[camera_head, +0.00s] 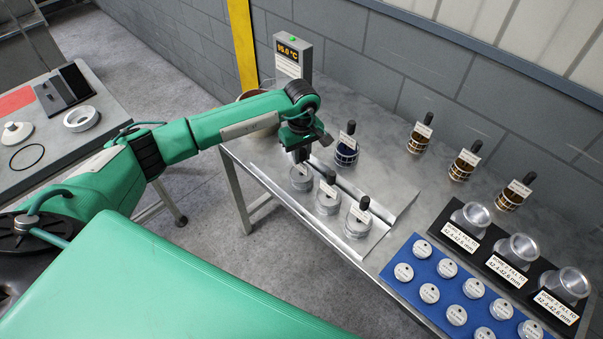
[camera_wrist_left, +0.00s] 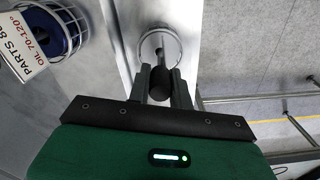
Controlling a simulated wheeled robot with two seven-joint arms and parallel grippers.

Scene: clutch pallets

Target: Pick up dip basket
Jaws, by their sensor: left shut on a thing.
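A grey round dip basket (camera_head: 301,179) stands at the left end of the metal tray, below my left gripper (camera_head: 301,153). In the left wrist view, my left gripper (camera_wrist_left: 160,84) is shut on the black upright handle (camera_wrist_left: 160,82) of this basket, with the round pale basket rim (camera_wrist_left: 160,46) beyond the fingertips. I cannot tell whether the basket touches the tray. Two similar grey baskets with black handles and tags, the middle one (camera_head: 328,204) and the right one (camera_head: 358,223), stand in the same row. My right gripper is not in view.
A blue-banded basket (camera_head: 346,153) stands close behind; its label shows in the left wrist view (camera_wrist_left: 24,58). Several amber baskets (camera_head: 462,166) stand farther back. A temperature display (camera_head: 290,56) is behind my arm. A blue mat (camera_head: 412,256) with discs and black cup stands (camera_head: 500,262) are right.

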